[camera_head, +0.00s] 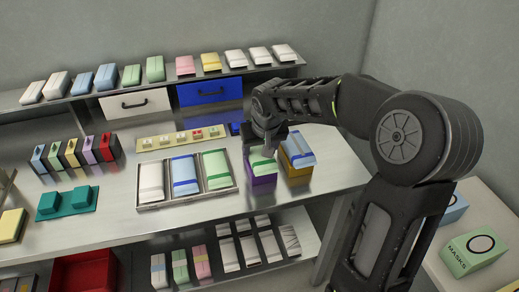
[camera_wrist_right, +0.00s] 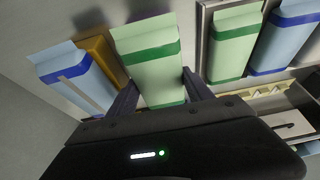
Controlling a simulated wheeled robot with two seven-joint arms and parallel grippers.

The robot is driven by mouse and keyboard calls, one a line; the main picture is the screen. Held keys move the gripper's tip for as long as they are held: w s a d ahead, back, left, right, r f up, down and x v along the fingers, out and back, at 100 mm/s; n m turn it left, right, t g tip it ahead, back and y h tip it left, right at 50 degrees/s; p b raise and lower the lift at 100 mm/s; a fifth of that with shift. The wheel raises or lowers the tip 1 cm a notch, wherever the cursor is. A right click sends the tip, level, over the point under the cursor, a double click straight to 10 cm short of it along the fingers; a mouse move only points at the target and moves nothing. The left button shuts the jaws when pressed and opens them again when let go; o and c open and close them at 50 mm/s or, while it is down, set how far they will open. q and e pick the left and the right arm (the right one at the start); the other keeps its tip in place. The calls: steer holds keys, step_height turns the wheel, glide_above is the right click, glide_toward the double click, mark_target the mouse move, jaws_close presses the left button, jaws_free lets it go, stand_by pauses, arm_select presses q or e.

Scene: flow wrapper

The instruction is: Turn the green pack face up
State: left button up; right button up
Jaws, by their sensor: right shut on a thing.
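The green pack (camera_head: 261,166) is at the purple holder (camera_head: 263,184) near the right part of the bench. It is pale green with darker green bands, and it also shows in the right wrist view (camera_wrist_right: 152,72). My right gripper (camera_head: 264,148) reaches down over it from above. In the right wrist view its two fingers (camera_wrist_right: 160,98) are on either side of the pack, shut on it. The pack's upper part in the head view is partly hidden by the gripper. I cannot tell whether the pack touches the holder. My left gripper is not in view.
A blue pack (camera_head: 298,151) sits on an orange holder (camera_head: 297,172) just right of the green pack. A tray (camera_head: 187,200) with white, blue and green packs lies to the left. A shelf with several packs and drawers stands behind. Bare bench lies in front.

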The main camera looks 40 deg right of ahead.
steer(key=shift+f, duration=0.2)
steer(key=o, duration=1.5)
steer(key=shift+r, duration=0.1)
steer(key=v, duration=0.7)
steer(key=shift+s+a+r+b, duration=0.1)
steer(key=shift+s+r+b, duration=0.05)
steer(key=shift+r+b, duration=0.15)
